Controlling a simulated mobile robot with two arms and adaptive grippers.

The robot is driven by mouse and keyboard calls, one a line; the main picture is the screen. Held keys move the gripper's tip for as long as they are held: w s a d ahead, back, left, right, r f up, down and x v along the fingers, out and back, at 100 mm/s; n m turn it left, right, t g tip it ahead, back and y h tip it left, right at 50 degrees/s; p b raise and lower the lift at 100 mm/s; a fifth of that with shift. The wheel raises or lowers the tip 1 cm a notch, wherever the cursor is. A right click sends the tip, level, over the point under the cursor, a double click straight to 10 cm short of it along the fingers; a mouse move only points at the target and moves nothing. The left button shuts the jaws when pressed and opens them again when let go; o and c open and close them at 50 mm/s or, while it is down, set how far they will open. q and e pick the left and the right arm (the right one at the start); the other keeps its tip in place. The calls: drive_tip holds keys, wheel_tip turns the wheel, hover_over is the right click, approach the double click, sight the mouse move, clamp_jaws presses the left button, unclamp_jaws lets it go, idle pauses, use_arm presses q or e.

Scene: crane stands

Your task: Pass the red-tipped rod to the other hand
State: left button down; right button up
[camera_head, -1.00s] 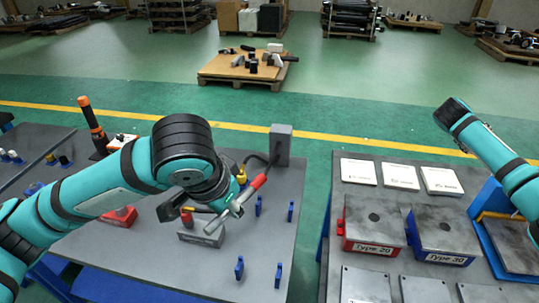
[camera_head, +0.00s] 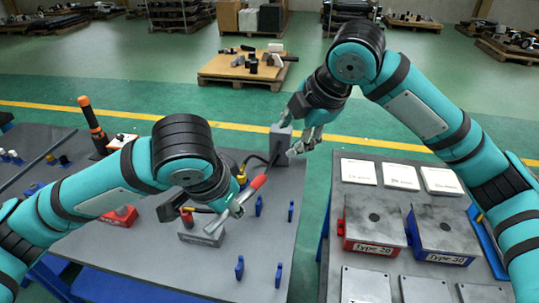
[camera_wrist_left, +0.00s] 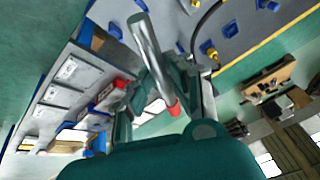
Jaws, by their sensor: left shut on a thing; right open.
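The red-tipped rod (camera_head: 257,183) is held in my left gripper (camera_head: 228,207) above the left table. Its red end points up and right and its silver part slants down to the left. In the left wrist view the silver shaft of the rod (camera_wrist_left: 147,42) runs between the fingers, with its red end near the palm. My left gripper (camera_wrist_left: 160,95) is shut on it there. My right gripper (camera_head: 296,130) is open and empty, with its fingers pointing left and down. It is up and right of the rod's red end and apart from it.
The left table (camera_head: 260,240) has blue pegs (camera_head: 239,267) and a grey post (camera_head: 281,158) behind the rod. An orange-topped rod (camera_head: 90,118) stands at the far left. The right table carries red (camera_head: 370,247) and blue (camera_head: 440,253) type-labelled blocks and white plates (camera_head: 400,175). Floor separates the tables.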

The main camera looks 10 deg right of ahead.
sight(246, 192)
drive_tip(key=s+a+r+n+g+y, duration=0.1)
drive_tip(key=s+a+n+g, duration=0.1)
drive_tip(key=s+a+n, duration=0.55)
drive_tip(key=shift+m, duration=0.95)
drive_tip(key=x, duration=0.7)
drive_tip(key=d+x, duration=0.1)
drive_tip(key=x, duration=0.2)
drive_tip(key=shift+s+f, duration=0.25)
drive_tip(key=shift+f, duration=0.3)
use_arm(q)
drive_tip(key=shift+d, duration=0.1)
use_arm(e)
drive_tip(key=shift+a+r, duration=0.1)
clamp_jaws()
use_arm(q)
drive_tip(key=c, duration=1.1)
unclamp_jaws()
drive_tip(key=shift+c, duration=0.2)
